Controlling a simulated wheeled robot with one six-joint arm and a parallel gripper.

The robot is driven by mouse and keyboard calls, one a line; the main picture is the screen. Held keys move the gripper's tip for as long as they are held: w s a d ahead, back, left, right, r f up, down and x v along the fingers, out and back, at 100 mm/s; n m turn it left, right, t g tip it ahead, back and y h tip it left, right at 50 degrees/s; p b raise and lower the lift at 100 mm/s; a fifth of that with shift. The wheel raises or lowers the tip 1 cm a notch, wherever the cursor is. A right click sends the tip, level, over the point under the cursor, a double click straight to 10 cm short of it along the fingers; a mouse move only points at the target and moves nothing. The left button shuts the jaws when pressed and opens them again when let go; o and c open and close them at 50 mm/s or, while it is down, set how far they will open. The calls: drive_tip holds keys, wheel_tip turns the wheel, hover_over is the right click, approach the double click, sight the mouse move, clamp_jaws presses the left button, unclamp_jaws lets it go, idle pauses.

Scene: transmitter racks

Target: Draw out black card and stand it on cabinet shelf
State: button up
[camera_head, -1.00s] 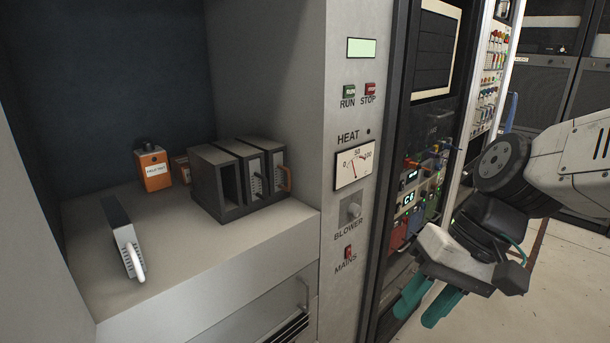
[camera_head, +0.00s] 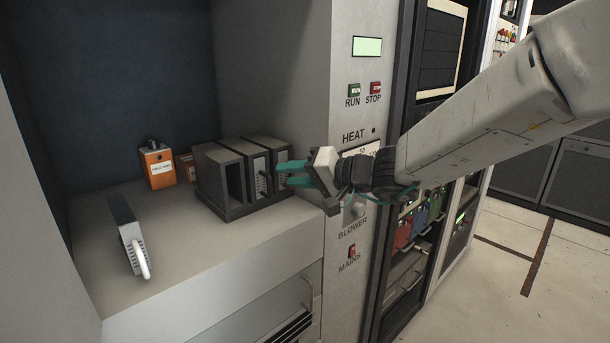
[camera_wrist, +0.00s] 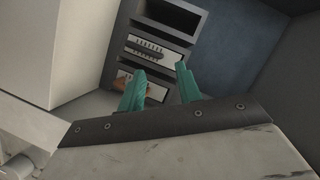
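A dark card rack (camera_head: 222,160) with upright slots stands on the cabinet shelf (camera_head: 180,245). Its left slot is empty. The middle slot holds a card with a black handle (camera_head: 260,180), which also shows in the wrist view (camera_wrist: 146,50). The right slot holds a card with an orange handle (camera_wrist: 150,88), partly behind a finger in the wrist view. My gripper (camera_head: 288,174) has its teal fingers pointing at the rack's right front. In the wrist view the fingers (camera_wrist: 160,72) are apart with nothing held between them.
A card with a white handle (camera_head: 132,235) stands upright at the shelf's left. An orange box (camera_head: 157,168) stands at the back, with another orange item (camera_head: 187,167) beside it. The control panel (camera_head: 362,100) borders the shelf on the right. The shelf's middle front is clear.

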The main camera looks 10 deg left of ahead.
drive_tip(key=x, duration=0.5)
clamp_jaws()
